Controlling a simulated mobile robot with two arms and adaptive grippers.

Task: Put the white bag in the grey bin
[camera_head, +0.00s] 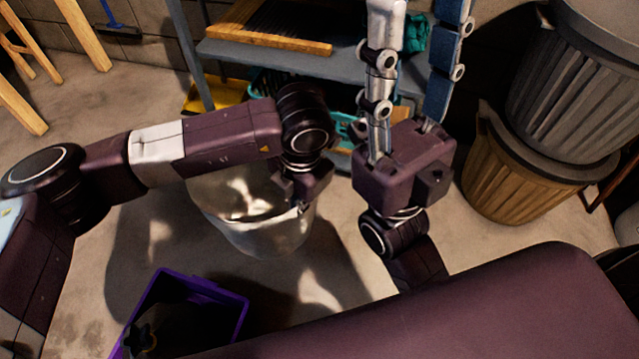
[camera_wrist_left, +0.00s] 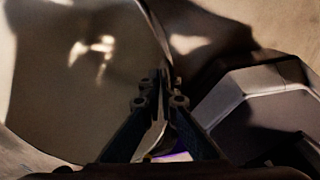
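A pale, shiny, open-topped round container (camera_head: 265,235) stands on the floor below my left arm. It may be the white bag or a bin; I cannot tell which. My left gripper (camera_head: 300,206) is at its right rim. In the left wrist view the fingers (camera_wrist_left: 160,90) are closed together, seemingly with the container's edge (camera_wrist_left: 80,85) between them. A grey ribbed bin (camera_head: 575,85) stands at the upper right. My right gripper (camera_head: 420,30) is raised with its fingers spread and empty. No other white bag is clearly visible.
A brown ribbed bin (camera_head: 515,185) stands by the grey one. A purple crate (camera_head: 225,296) with a dark object inside is at the lower left. A grey shelf (camera_head: 290,62) with a wooden tray (camera_head: 262,38) is behind the arms. Wooden legs (camera_head: 85,35) stand at the upper left.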

